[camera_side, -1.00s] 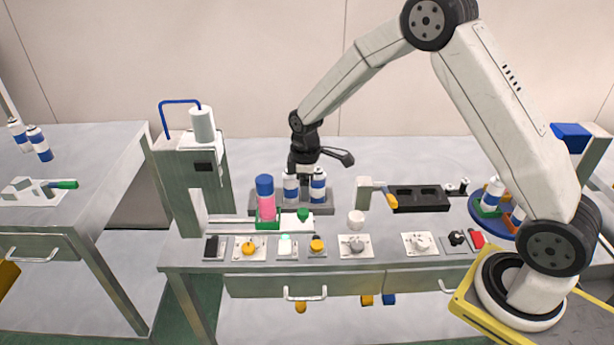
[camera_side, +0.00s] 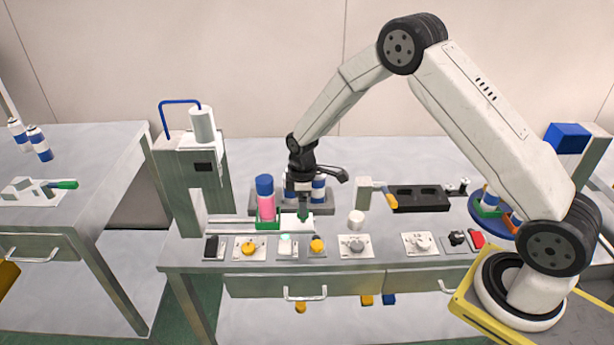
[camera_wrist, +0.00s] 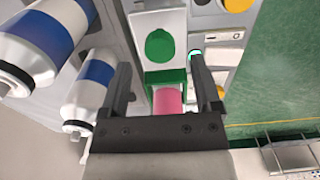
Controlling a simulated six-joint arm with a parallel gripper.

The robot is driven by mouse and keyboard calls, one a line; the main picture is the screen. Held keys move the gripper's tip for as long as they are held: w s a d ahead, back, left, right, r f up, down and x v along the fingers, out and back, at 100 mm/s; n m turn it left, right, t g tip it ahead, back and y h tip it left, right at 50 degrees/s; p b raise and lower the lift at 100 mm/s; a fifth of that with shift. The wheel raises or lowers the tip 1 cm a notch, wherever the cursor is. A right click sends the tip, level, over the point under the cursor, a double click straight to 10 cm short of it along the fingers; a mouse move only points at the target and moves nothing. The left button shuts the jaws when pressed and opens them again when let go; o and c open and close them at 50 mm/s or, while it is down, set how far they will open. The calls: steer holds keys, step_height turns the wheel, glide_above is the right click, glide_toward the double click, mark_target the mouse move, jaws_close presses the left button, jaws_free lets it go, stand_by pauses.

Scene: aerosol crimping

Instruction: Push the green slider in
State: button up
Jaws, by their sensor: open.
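The green slider is a green can holder (camera_side: 268,224) joined to a white plate (camera_side: 290,222) with a round green knob. The green holder (camera_wrist: 165,78) and part of the pink can (camera_wrist: 167,101) show between the fingers. I cannot tell whether a finger touches the knob.
The press column (camera_side: 182,190) with a blue handle stands left. White-and-blue cans (camera_side: 318,188) sit in a grey rack (camera_side: 262,197) behind my gripper. A row of buttons and knobs (camera_side: 316,246) lines the front edge.

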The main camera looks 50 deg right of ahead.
mark_target(284, 218)
steer(key=shift+f, duration=1.5)
jaws_close()
stand_by(0.4)
